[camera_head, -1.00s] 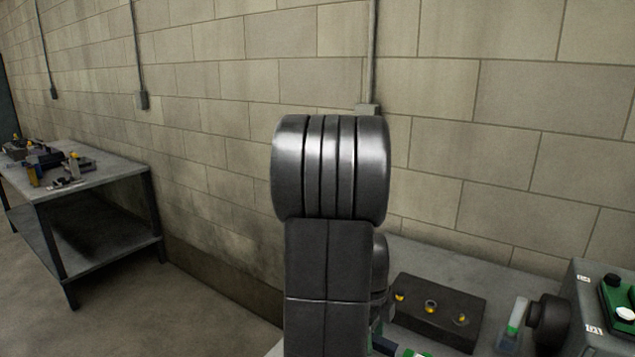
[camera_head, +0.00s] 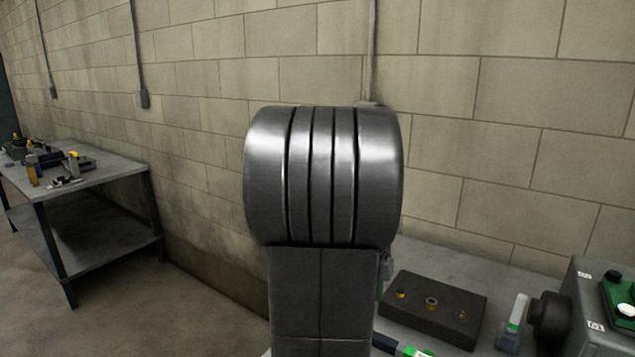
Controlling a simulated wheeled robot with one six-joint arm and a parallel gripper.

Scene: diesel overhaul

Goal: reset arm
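My arm stands upright in the middle of the head view, a dark metal link with a ribbed, rounded joint at its top. It is close to the camera and covers part of the bench behind it. My gripper is not visible; it is out of the picture or hidden behind the arm.
A grey bench (camera_head: 470,262) runs along the block wall.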

